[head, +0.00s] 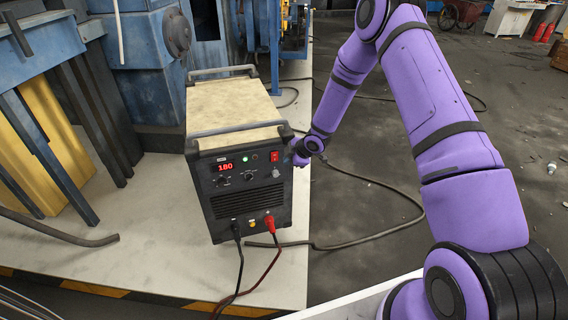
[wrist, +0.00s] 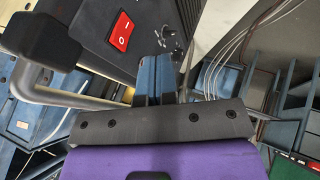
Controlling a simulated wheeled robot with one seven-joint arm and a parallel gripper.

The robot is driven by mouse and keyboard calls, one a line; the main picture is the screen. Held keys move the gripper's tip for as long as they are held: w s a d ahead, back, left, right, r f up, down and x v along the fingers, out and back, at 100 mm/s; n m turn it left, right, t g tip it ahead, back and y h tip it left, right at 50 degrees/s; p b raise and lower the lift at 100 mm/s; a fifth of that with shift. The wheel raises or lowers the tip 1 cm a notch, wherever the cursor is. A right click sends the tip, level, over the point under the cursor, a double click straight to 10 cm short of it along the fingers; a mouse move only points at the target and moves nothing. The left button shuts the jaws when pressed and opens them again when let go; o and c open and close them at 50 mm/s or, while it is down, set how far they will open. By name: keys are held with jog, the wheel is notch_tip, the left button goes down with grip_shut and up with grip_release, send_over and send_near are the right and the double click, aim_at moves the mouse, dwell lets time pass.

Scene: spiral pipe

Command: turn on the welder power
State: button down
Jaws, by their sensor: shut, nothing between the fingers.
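The welder (head: 238,160) is a dark box with a beige top, standing upright on a pale platform. Its front display (head: 225,167) glows red with "180", and a small green light shows beside it. The red rocker switch (head: 275,157) is at the front panel's upper right. It also shows in the wrist view (wrist: 122,30), marked with a line and a circle. My gripper (head: 296,158) is at the panel's right edge, close beside the switch. In the wrist view its blue fingers (wrist: 156,72) are together and empty, below and right of the switch. I cannot tell whether they touch the panel.
Black and red cables plug into the welder's lower front. The pale platform (head: 150,235) ends just right of the welder, with a striped front edge. A dark cable (head: 370,238) lies on the floor to the right. Blue machinery (head: 140,85) stands behind and left.

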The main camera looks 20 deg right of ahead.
jog(key=shift+v, duration=1.85)
jog(key=shift+s+f, duration=0.1)
jog(key=s+d+r+m+h, duration=0.2)
jog(key=s+r+m, duration=0.15)
jog(key=r, duration=0.75)
jog(key=s+d+r+m+h, duration=0.2)
jog(key=s+r, duration=0.3)
jog(key=r, duration=0.6)
jog(key=s+d+r+m+h, duration=0.2)
jog(key=s+r+m, duration=0.15)
jog(key=r, duration=0.75)
jog(key=s+r+m, duration=0.2)
jog(key=s+r, duration=0.1)
jog(key=s, duration=0.7)
jog(key=s+a+r+m+y, duration=0.1)
jog(key=s+r+m, duration=0.2)
jog(key=s, duration=0.7)
jog(key=s+a+r+m+g, duration=0.1)
jog(key=s+r+m, duration=0.2)
jog(key=s, duration=0.8)
jog(key=shift+a+r+y, duration=0.2)
jog(key=shift+r+y, duration=0.1)
jog(key=shift+r, duration=0.6)
jog(key=shift+s, duration=0.1)
